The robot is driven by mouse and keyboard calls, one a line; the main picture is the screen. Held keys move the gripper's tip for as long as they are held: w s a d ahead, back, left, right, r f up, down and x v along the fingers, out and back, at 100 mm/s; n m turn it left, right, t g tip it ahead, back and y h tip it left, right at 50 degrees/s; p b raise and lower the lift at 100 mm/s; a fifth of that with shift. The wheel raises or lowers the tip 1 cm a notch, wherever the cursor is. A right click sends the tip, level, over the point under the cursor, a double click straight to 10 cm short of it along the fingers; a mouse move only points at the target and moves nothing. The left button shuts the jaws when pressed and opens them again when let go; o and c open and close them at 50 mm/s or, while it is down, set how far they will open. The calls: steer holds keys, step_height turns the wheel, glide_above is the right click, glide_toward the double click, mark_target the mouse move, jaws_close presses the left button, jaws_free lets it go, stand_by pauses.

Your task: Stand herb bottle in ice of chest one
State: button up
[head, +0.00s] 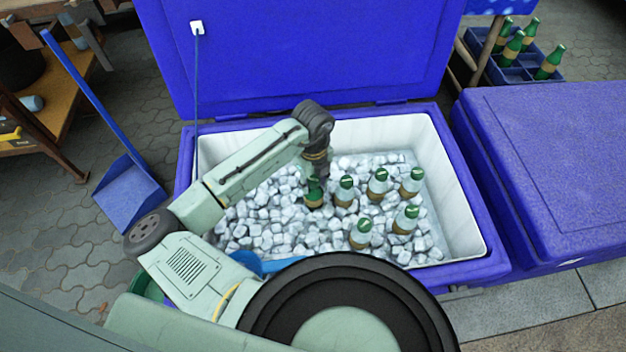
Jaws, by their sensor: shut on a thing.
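The open blue chest (466,205) with a white inner wall stands in front of me, filled with ice cubes (265,215). My gripper (316,176) points down inside the chest, shut on a dark green bottle (314,193). That bottle is upright, with its lower end at or in the ice; how deep it sits is hard to tell. The gripper fingers are small and dark, and partly hide the held bottle's top.
The raised blue lid (300,50) stands behind the chest. A closed blue chest (550,160) is at the right. A crate with green bottles (548,62) is at the back right. A blue shovel (128,190) leans at the left. Ice left of the held bottle is free of bottles.

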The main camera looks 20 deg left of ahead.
steer(key=shift+a, duration=0.15)
steer(key=shift+f, duration=0.5)
stand_by(0.3)
steer(key=o, duration=1.3)
steer(key=shift+c, duration=0.2)
steer(key=shift+o, duration=0.2)
steer(key=o, duration=0.4)
steer(key=shift+o, duration=0.2)
step_height(320, 180, up, 27)
steer(key=p, duration=1.9)
steer(key=shift+p, duration=0.4)
